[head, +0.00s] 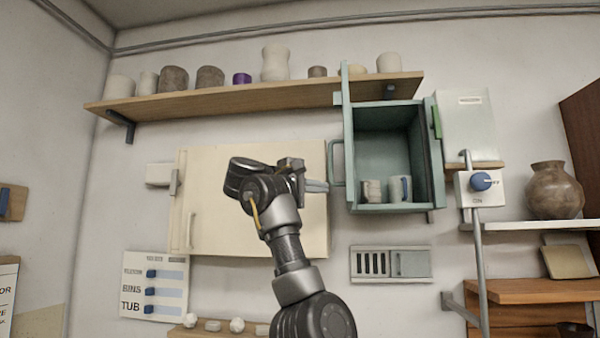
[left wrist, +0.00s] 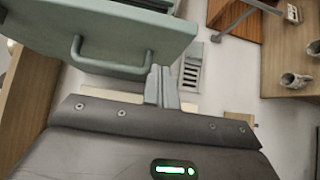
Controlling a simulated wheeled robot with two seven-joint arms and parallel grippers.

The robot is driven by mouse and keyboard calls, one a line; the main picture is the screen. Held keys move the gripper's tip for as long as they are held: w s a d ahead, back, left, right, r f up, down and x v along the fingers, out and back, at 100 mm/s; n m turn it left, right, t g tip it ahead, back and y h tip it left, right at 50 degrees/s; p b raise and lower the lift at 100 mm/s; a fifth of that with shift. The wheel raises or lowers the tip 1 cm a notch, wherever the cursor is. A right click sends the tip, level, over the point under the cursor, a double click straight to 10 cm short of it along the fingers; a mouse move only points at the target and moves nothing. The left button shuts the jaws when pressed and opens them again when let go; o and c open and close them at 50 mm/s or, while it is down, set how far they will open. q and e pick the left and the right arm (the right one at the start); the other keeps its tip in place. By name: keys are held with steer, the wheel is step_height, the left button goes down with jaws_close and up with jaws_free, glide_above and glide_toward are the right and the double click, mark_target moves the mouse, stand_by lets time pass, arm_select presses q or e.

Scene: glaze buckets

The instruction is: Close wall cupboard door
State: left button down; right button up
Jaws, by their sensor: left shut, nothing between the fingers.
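The teal wall cupboard (head: 385,118) hangs right of centre in the head view. Its front is open, showing a pale cup and a white mug with a blue handle inside. Its door (head: 346,95) stands swung out at the left side, seen nearly edge-on, with a bar handle (head: 337,163) facing left. In the left wrist view the door (left wrist: 150,35) and its handle (left wrist: 110,66) show at the upper left, beyond the fingers. My left gripper (head: 318,186) is shut and empty, just left of the door near the handle. It also shows in the wrist view (left wrist: 162,85). Contact is unclear.
A wooden shelf (head: 250,97) with several pots runs above. A cream cabinet (head: 225,225) is behind my left arm. A switch box (head: 480,190) with a conduit is right of the cupboard, and a vent plate (head: 390,263) is below it.

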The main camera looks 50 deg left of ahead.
arm_select(q)
steer(key=w+d, duration=0.1)
steer(key=w+d+p, duration=0.1)
steer(key=d, duration=0.1)
arm_select(e)
steer(key=shift+d+r, duration=0.6)
steer(key=shift+r, duration=0.2)
arm_select(q)
steer(key=shift+d, duration=0.15)
